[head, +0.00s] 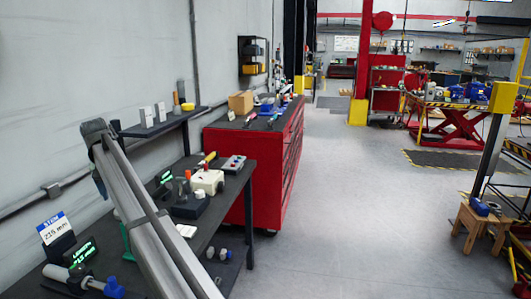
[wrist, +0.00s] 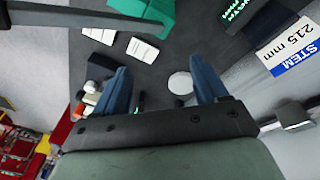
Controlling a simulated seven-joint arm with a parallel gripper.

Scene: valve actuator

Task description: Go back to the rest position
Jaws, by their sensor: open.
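My gripper (wrist: 160,75) shows in the wrist view with its two blue fingers spread apart. It is open and holds nothing. A round white object (wrist: 180,82) shows between the fingers, over the dark bench top (wrist: 185,30); how far below it lies I cannot tell.
On the bench are a cream box device (head: 207,181), a grey box with red buttons (head: 233,163) and a blue-ended cylinder (head: 108,287). A wall shelf (head: 165,124) is behind my arm. A red tool cabinet (head: 255,165) stands beyond the bench.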

